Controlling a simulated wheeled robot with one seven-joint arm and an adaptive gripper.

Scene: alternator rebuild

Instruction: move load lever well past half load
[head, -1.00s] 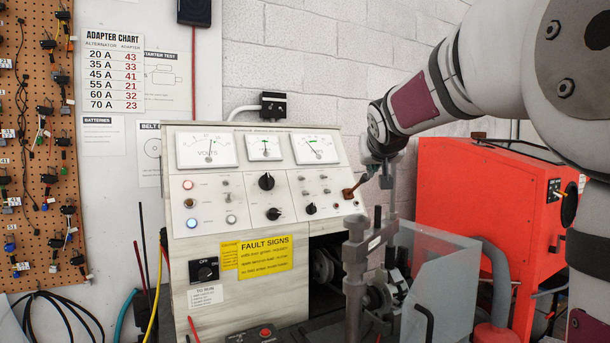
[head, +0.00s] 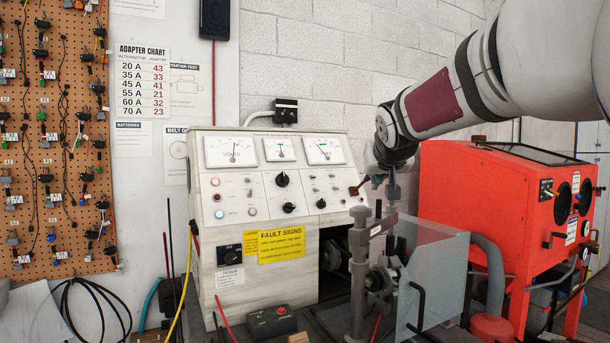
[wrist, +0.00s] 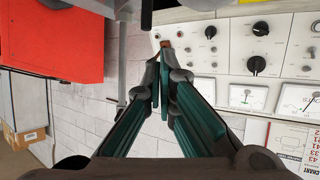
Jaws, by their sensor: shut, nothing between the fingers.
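The load lever (head: 355,190), with a brown knob on a thin stem, is at the right edge of the test bench's control panel (head: 268,205). Its reddish-brown knob also shows in the wrist view (wrist: 167,44), just beyond my fingertips. My gripper (wrist: 160,62) is shut and empty, its teal-padded fingers pointing toward the lever. In the head view my gripper hangs beside the panel's right edge, small and partly lost against the clamp post. I cannot tell whether a fingertip touches the lever. Three meters (head: 280,149) sit across the panel's top.
A clamp post (head: 358,270) and a clear shield (head: 432,280) stand below my gripper. An orange cabinet (head: 470,200) is at right. A pegboard (head: 55,140) of adapters hangs at left. A black switch box (head: 282,321) with a red button sits in front of the bench.

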